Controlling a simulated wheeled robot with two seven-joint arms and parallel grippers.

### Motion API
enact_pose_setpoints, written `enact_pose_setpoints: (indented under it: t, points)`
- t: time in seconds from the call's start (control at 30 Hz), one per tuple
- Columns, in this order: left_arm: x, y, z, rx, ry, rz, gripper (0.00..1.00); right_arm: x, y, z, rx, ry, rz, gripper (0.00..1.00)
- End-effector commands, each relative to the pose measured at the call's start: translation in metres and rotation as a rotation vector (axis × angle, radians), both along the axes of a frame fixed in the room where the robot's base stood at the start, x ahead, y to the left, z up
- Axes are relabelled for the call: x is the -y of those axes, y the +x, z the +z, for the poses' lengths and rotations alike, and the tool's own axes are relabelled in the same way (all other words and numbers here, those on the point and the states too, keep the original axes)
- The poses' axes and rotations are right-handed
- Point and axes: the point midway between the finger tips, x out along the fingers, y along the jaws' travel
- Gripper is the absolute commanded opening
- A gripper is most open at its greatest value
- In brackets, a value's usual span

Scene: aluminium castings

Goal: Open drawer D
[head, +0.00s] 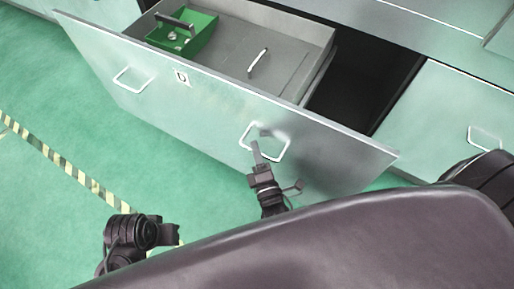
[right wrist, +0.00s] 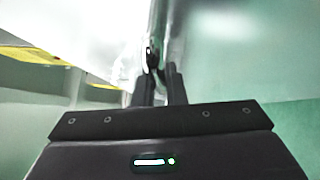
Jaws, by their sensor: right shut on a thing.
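Drawer D (head: 215,113) stands pulled out of the cabinet, with a dark gap behind its right end. Its pale front bears a small "D" label (head: 182,78) and two wire handles, a left handle (head: 133,79) and a right handle (head: 284,151). My right gripper (head: 256,150) is shut on the right handle. In the right wrist view its dark fingers (right wrist: 159,78) meet at the handle, close to the drawer front.
Inside the drawer are a green tray (head: 202,29) with a dark handle and small metal pieces, and a grey panel with a pale handle (head: 257,60). Another handled front (head: 450,120) is at the right. The green floor at left is clear, with striped tape (head: 62,170).

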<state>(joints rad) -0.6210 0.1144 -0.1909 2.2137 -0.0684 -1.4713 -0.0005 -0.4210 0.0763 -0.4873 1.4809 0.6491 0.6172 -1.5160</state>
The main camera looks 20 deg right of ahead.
Motion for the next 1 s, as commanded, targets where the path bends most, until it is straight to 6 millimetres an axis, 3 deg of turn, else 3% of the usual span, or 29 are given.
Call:
enact_pose_setpoints:
  t: [0.07,0.1,0.23,0.57,1.0]
  points:
    - [0.000,0.000,0.000,0.000,0.000,0.000,0.36,0.001,-0.001,-0.002,-0.004,-0.002,-0.002,0.00]
    - [0.000,0.000,0.000,0.000,0.000,0.000,0.36,0.001,-0.001,-0.001,-0.004,-0.002,-0.002,0.15]
    - [0.000,0.000,0.000,0.001,0.000,0.000,0.36,0.001,0.000,-0.001,-0.003,-0.001,-0.002,0.32]
    - [0.000,0.001,0.000,0.002,-0.001,0.000,0.36,0.000,-0.003,-0.001,-0.002,0.000,0.000,0.32]
    - [-0.002,-0.001,-0.003,-0.015,0.006,0.007,0.36,-0.004,-0.067,-0.010,-0.004,0.000,-0.001,0.32]
